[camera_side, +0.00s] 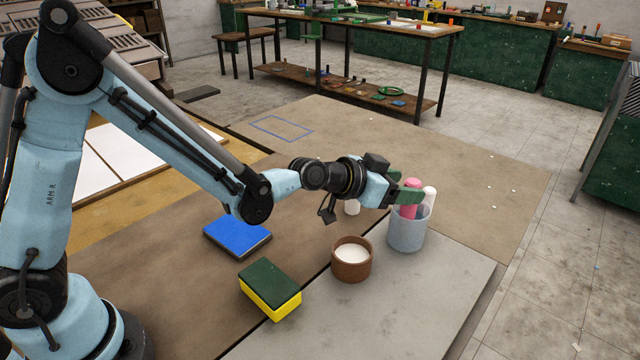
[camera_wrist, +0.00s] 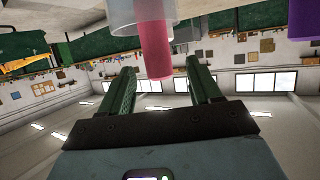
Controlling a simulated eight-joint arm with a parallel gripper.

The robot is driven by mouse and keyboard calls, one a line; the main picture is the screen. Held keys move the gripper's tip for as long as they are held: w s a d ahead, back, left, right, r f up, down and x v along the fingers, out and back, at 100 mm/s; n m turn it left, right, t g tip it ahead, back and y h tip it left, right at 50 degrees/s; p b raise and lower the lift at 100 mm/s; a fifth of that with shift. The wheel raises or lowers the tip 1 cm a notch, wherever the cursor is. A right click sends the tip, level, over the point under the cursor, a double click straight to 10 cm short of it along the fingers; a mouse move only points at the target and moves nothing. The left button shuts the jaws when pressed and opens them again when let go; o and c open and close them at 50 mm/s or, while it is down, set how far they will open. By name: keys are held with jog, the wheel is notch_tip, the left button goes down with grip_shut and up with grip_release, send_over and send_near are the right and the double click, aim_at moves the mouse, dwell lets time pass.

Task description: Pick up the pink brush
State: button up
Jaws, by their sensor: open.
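The pink brush (camera_side: 410,199) stands in a grey cup (camera_side: 406,236) at the right of the work surface. Its pink end rises above the rim; its lower part is hidden in the cup. In the wrist view the pink brush (camera_wrist: 156,48) hangs from the top edge, because that view is upside down. My gripper (camera_side: 410,191) is level and at the brush's height, beside the cup's top. In the wrist view its two green fingers (camera_wrist: 160,80) are apart, with the brush's end lined up between them. I cannot tell whether they touch it.
A white object (camera_side: 430,195) also stands in the cup, close to the brush. A brown pot (camera_side: 351,261) with white contents is front left of the cup. A yellow-green sponge (camera_side: 270,288) and a blue pad (camera_side: 237,236) lie further left.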

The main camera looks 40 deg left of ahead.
jog(key=shift+x, duration=1.85)
jog(key=c, duration=1.1)
jog(key=shift+o, duration=0.2)
